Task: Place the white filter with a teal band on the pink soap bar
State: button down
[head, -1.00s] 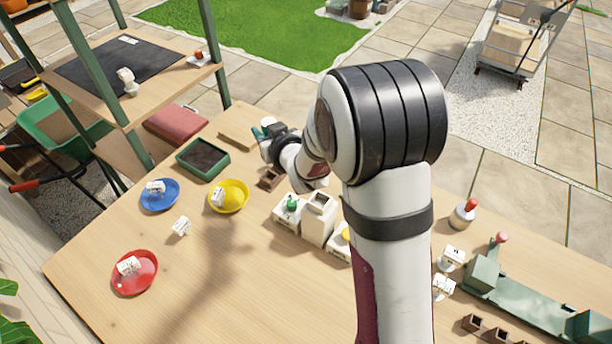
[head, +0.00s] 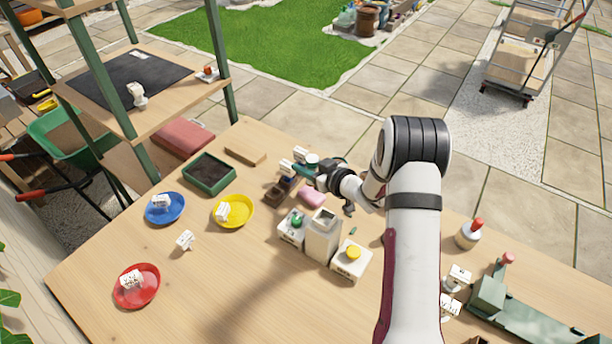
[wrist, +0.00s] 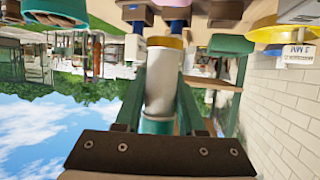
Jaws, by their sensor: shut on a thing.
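My gripper (wrist: 157,100) is shut on the white filter (wrist: 163,75). In the wrist view the white cylinder sits between the green fingers, with a teal band (wrist: 156,125) at the end nearer the palm and a yellowish part at the far end. In the head view my gripper (head: 308,169) is above the back part of the table, and the filter's teal part (head: 312,159) shows at it. The pink soap bar (head: 312,196) lies on the table, in front of and apart from the gripper in the picture.
Small brown pots (head: 275,193) stand left of the soap. A white carton (head: 322,238) and box-like containers, one yellow-topped (head: 352,254), stand in front. A wooden block (head: 245,155), green tray (head: 209,188) and yellow dish (head: 246,220) are leftward. The front middle of the table is clear.

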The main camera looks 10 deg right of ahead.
jog(key=shift+f, duration=1.9)
jog(key=shift+f, duration=0.1)
jog(key=c, duration=0.5)
grip_release()
